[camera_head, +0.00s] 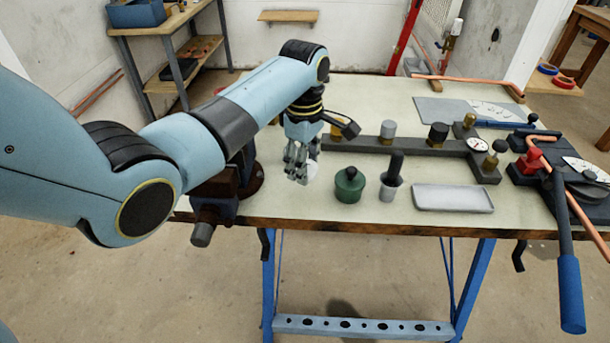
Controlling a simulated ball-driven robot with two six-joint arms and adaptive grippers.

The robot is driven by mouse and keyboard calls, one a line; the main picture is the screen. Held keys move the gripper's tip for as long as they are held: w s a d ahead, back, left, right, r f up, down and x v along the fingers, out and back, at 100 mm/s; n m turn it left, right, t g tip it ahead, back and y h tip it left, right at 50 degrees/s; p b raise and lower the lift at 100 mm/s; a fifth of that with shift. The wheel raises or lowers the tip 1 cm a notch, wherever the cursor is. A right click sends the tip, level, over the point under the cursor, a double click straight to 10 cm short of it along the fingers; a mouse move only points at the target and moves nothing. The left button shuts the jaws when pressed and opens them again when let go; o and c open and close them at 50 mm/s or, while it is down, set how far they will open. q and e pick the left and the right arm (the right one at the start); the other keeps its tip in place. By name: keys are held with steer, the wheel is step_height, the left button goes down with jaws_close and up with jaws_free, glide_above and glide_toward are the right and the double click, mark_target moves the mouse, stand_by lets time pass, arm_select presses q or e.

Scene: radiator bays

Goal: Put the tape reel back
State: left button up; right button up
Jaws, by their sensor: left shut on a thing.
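My left gripper (299,170) reaches in from the left over the near left part of the workbench (330,212). It is shut on a small white thing (313,171), which looks like the tape reel; the fingers hide most of it. I cannot tell whether it touches the bench top. A blue reel (547,69) and a red reel (564,82) lie on a small wooden shelf (540,82) at the far right. My right gripper is not in view.
A green pot (349,186), a grey cup with a dark handle (391,180) and a pale tray (452,198) stand right of the gripper. A dark manifold bar (360,144) lies behind. A pipe bender (560,180) fills the bench's right end.

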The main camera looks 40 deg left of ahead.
arm_select(q)
step_height(320, 180, down, 4)
steer(key=shift+r, duration=0.15)
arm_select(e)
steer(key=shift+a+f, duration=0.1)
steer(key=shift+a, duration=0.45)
arm_select(q)
steer(key=shift+f, duration=0.2)
steer(key=o, duration=0.9)
steer(key=shift+c, duration=0.2)
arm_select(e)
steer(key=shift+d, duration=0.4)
